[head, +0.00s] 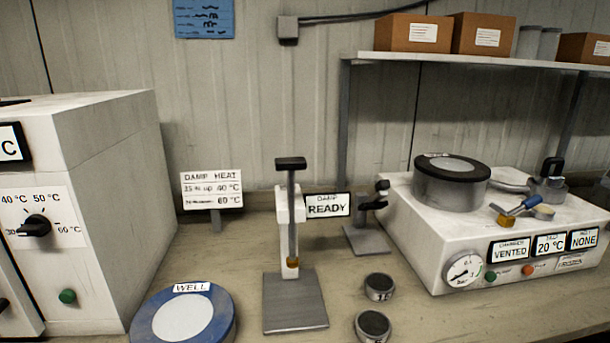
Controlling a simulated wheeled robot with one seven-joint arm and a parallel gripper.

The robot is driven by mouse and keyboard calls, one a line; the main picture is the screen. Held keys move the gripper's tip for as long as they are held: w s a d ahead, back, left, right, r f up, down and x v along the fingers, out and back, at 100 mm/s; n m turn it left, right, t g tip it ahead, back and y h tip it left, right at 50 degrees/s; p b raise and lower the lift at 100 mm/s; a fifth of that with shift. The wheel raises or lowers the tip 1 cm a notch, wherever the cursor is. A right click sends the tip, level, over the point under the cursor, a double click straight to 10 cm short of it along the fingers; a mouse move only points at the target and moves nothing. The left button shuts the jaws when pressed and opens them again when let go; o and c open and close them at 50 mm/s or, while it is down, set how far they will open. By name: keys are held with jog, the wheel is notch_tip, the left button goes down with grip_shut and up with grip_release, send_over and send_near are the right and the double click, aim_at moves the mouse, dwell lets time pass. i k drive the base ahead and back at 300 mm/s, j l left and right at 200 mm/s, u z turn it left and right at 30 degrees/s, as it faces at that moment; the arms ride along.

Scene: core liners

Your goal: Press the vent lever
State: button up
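A white machine (420,225) stands on the bench at the right. On its top is a small lever with a blue handle (527,204) on a brass-coloured fitting (506,220), likely the vent lever; its handle slants up to the right. A display on the machine's front reads VENTED (511,251). A grey round chamber with a dark lid (450,182) sits at the top left of the machine. Behind the lever is a metal clamp with a black knob (551,170). My gripper is not in view.
A press stand (293,250) with a READY sign (328,205) stands mid-bench. Two small dark-topped pucks (379,286) lie before the machine. A blue WELL disc (146,318) and a white oven (110,190) are left. A shelf with boxes (414,33) overhangs the machine's back.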

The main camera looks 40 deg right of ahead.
aim_at(536, 200)
jog(key=z, duration=1.7)
